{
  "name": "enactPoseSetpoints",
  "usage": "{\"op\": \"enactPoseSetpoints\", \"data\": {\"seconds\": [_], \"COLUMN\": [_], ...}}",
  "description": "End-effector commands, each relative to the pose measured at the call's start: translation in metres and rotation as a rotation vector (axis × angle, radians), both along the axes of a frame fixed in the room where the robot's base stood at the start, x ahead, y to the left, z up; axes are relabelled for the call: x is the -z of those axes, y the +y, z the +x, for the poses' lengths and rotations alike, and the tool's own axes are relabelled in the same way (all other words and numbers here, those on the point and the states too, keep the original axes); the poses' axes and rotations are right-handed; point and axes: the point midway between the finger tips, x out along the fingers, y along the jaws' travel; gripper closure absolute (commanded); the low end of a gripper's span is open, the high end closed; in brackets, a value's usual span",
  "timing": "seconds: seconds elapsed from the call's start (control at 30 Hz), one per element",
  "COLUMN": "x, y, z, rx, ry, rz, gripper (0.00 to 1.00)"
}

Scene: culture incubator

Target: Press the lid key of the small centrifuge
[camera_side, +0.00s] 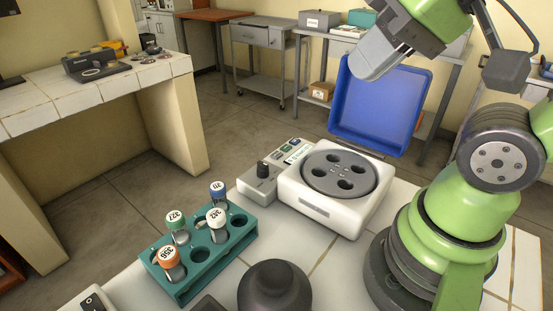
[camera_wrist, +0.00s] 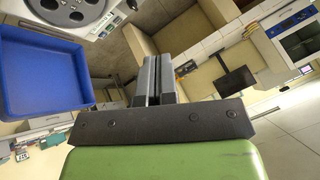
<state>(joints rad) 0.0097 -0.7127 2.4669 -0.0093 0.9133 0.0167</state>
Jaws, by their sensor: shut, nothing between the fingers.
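The small centrifuge (camera_side: 335,190) is a white box on the tiled bench, with its round grey rotor (camera_side: 340,173) and the rotor's holes uncovered. A panel (camera_side: 259,188) with a dark knob (camera_side: 263,169) and small keys and labels (camera_side: 291,150) adjoins its left side. I cannot tell which key is the lid key. The centrifuge also shows at the top left of the wrist view (camera_wrist: 98,14). My gripper (camera_side: 366,72) is above and behind the centrifuge, well apart from it and from the panel. In the wrist view its fingers (camera_wrist: 153,82) are together with nothing between them.
A teal rack (camera_side: 190,285) with several capped tubes stands front left. A dark rounded object (camera_side: 274,290) is at the front. Bare tiles separate them.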

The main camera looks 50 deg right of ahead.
Motion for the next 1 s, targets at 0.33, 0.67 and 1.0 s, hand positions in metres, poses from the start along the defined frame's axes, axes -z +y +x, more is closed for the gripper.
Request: {"op": "enactPoseSetpoints", "data": {"seconds": [0.33, 0.67, 1.0], "x": [-0.016, 0.012, 0.085], "y": [-0.032, -0.089, -0.16], "z": [0.076, 0.157, 0.21], "rx": [0.277, 0.617, 0.974], "ry": [0.195, 0.393, 0.567], "rz": [0.071, 0.141, 0.198], "gripper": [1.0, 1.0, 1.0]}}
